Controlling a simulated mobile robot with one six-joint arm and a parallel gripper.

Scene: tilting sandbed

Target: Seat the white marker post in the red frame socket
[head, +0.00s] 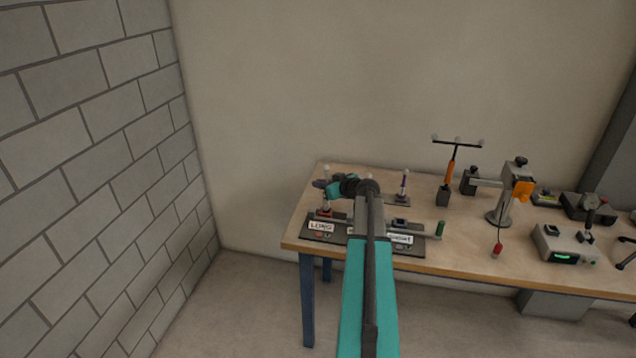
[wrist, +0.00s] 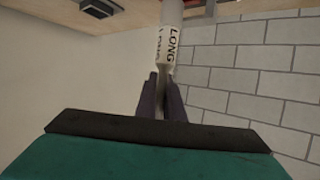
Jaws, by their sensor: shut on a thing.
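The white marker post (wrist: 172,48) is a pale cylinder with a black "LONG" label. It runs from between my fingers to the top edge of the wrist view. My gripper (wrist: 160,98) is shut on it; in the head view my gripper (head: 323,185) is at the table's left end. A red piece, seemingly the red frame socket (head: 325,211), is just below my gripper on the dark board. Something red also shows at the top edge of the wrist view. The post's far end is cut off there, so I cannot tell whether it touches the socket.
The dark board (head: 335,235) bears a "LONG" plate (head: 321,226) and a green-ended bar (head: 440,229). A purple-marked post (head: 403,184) stands behind.

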